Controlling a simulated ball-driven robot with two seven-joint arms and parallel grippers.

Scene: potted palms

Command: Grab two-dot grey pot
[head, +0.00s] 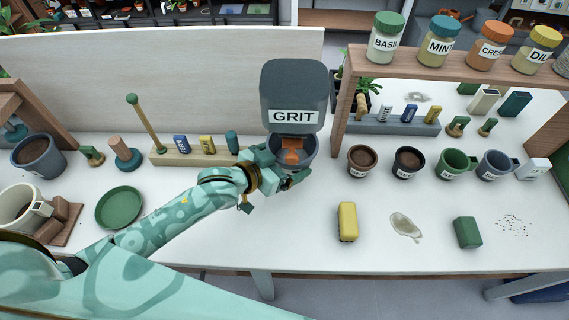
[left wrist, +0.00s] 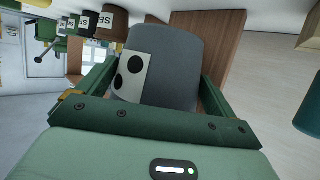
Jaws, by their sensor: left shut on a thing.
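The grey pot (head: 311,152) stands under the dark GRIT dispenser (head: 293,88) in the head view, with something orange visible inside its mouth. In the left wrist view the grey pot (left wrist: 180,62) carries a white label with two black dots. My left gripper (head: 280,168) reaches it from the front left. In the left wrist view the green fingers of my left gripper (left wrist: 158,75) are on either side of the pot, shut on it. The pot's underside is hidden. My right gripper is not in view.
A wooden shelf (head: 450,64) with labelled jars stands just right of the dispenser. Several small pots, including a brown pot (head: 362,160), line the table beneath it. A green saucer (head: 119,207) is at left.

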